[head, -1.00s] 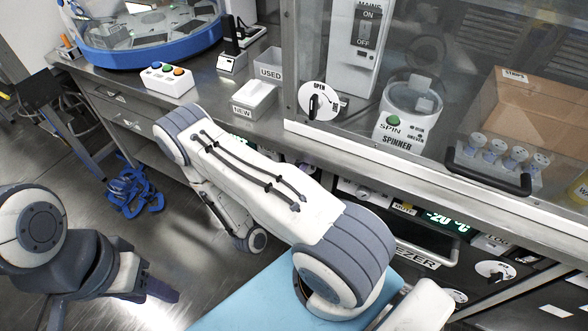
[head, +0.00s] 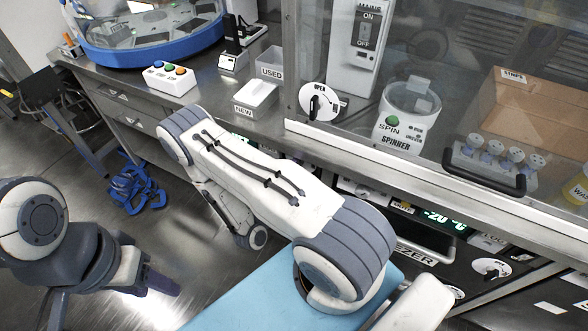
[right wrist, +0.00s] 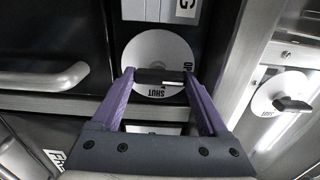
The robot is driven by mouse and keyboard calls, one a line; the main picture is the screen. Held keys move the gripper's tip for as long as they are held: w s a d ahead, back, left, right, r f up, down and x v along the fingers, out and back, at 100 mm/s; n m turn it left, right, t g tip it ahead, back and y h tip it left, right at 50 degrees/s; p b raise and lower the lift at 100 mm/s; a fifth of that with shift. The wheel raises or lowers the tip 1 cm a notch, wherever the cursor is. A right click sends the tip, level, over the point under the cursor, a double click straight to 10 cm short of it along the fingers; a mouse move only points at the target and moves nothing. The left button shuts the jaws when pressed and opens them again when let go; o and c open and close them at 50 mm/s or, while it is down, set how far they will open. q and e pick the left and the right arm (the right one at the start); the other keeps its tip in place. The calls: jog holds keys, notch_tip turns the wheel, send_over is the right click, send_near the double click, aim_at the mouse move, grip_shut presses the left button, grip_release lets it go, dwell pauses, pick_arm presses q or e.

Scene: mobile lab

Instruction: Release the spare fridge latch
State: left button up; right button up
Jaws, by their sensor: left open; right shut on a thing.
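In the right wrist view, a white disc (right wrist: 133,56) with upside-down SHUT lettering and partly hidden OPEN lettering sits on a dark front. Its black latch handle (right wrist: 158,76) lies level across the picture, between the purple fingertips of my right gripper (right wrist: 160,80), which is shut on it. I cannot read a label that names this as the spare fridge's latch. In the head view my right gripper is hidden behind my own arm. My left gripper (head: 105,292) is open and empty at the lower left, over the floor, far from the latch.
A second dial latch (right wrist: 283,96) is at the right of the right wrist view, and a grey bar handle (right wrist: 45,78) is at the left. In the head view, the bench edge (head: 400,170) and freezer front (head: 415,252) lie beyond my right arm. A stool (head: 50,105) stands at the left.

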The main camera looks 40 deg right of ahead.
jog(key=shift+w+n, duration=0.1)
jog(key=shift+n, duration=0.2)
jog(key=o, duration=1.2)
jog(key=shift+o, duration=0.2)
jog(key=v, duration=1)
jog(key=shift+a+b, duration=0.25)
jog(key=shift+b, duration=0.1)
